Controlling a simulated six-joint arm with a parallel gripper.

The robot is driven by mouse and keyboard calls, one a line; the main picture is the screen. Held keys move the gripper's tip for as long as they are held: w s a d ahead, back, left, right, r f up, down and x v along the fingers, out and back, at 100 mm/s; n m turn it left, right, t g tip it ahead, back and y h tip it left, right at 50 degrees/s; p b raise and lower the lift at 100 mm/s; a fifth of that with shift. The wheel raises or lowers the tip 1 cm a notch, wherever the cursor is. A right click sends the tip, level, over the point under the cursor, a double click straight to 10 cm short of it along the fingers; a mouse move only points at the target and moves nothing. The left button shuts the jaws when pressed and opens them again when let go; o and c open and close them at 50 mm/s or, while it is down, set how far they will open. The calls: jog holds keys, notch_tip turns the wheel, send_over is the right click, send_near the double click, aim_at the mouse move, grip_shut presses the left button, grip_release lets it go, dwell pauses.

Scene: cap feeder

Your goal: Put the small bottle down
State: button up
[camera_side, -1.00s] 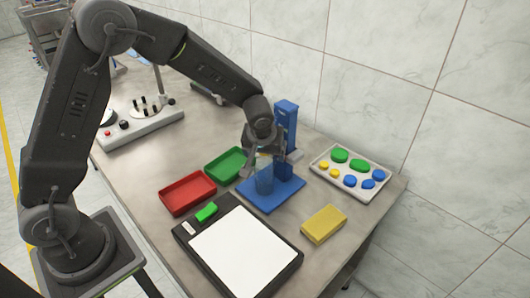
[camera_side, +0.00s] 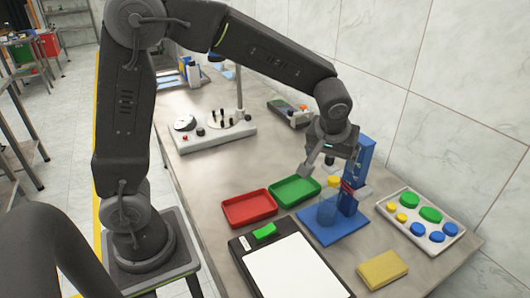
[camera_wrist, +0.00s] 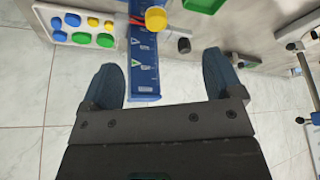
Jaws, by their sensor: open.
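The small bottle (camera_side: 327,212) is a see-through blue cylinder, standing upright on the blue base plate (camera_side: 345,232) of the cap feeder. A yellow cap (camera_side: 333,182) shows at its top; whether it sits on the bottle is hard to tell. The yellow cap also shows in the wrist view (camera_wrist: 156,18). The blue feeder column (camera_side: 364,165) rises just to the right. My gripper (camera_side: 328,168) is above the bottle, apart from it, with its fingers spread and empty. In the wrist view my open fingers (camera_wrist: 160,62) flank the labelled column (camera_wrist: 144,62).
A red tray (camera_side: 249,208) and a green tray (camera_side: 295,190) lie left of the base plate. A white tray of coloured caps (camera_side: 445,243) is at the right. A yellow block (camera_side: 382,270) and a white-topped board (camera_side: 295,268) lie in front. The wall stands close behind.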

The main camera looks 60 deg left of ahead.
jog(key=s+a+r+m+t+h, duration=0.1)
jog(key=s+r+m, duration=0.2)
jog(key=s, duration=0.8)
jog(key=s+a+r+m+h, duration=0.1)
jog(key=s+r+m, duration=0.2)
jog(key=s, duration=0.8)
jog(key=shift+r+t, duration=0.4)
jog(key=shift+r, duration=0.15)
